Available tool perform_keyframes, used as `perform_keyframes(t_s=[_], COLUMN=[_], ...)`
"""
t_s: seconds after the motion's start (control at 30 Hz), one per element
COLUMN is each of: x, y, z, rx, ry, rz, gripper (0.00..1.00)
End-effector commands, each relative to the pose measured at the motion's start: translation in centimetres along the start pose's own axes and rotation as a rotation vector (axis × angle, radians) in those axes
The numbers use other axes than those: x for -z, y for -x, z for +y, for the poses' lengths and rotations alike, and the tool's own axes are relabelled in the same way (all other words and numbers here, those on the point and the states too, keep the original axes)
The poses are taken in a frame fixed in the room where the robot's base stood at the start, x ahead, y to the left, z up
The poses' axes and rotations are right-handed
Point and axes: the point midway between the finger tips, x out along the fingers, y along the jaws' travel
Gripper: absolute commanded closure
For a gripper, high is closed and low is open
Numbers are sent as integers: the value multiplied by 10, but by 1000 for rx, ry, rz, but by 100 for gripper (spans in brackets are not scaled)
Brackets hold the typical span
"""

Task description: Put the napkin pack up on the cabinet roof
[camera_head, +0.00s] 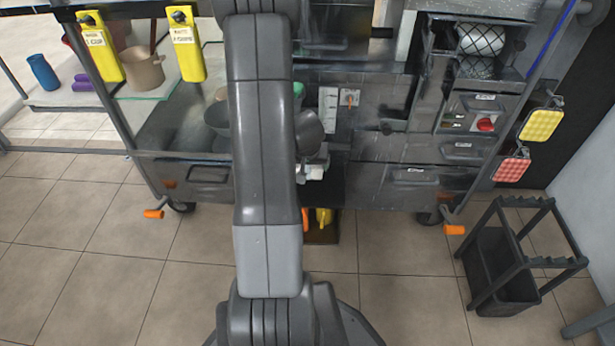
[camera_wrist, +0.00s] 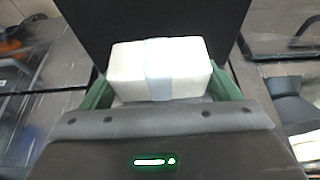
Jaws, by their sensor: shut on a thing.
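The napkin pack (camera_wrist: 122,72) is a white block with a pale bluish band around its middle. My gripper (camera_wrist: 160,88) is shut on it, with a green finger at each side, in the wrist view. A dark flat surface lies behind the pack there; I cannot tell the gap between them. In the head view my arm stands in front of the metal press cart (camera_head: 390,148) and hides most of the gripper and the pack. I cannot make out the cabinet roof for certain in either view.
Yellow tags (camera_head: 187,48) hang at the cart's upper left, near a tan pot (camera_head: 143,70). Yellow (camera_head: 541,124) and red (camera_head: 512,168) pads hang at its right. A black rack (camera_head: 505,262) stands on the floor at right. The tiled floor at left is clear.

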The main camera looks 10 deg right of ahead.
Motion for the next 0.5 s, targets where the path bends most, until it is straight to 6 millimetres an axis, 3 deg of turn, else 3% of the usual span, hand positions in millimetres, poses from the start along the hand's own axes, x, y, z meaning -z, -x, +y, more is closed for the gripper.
perform_keyframes(t_s=[0.27,0.5], x=[-5,-15], y=[-12,-36], z=[0,0], rx=[0,0], ry=[0,0], rz=[0,0], gripper=[41,41])
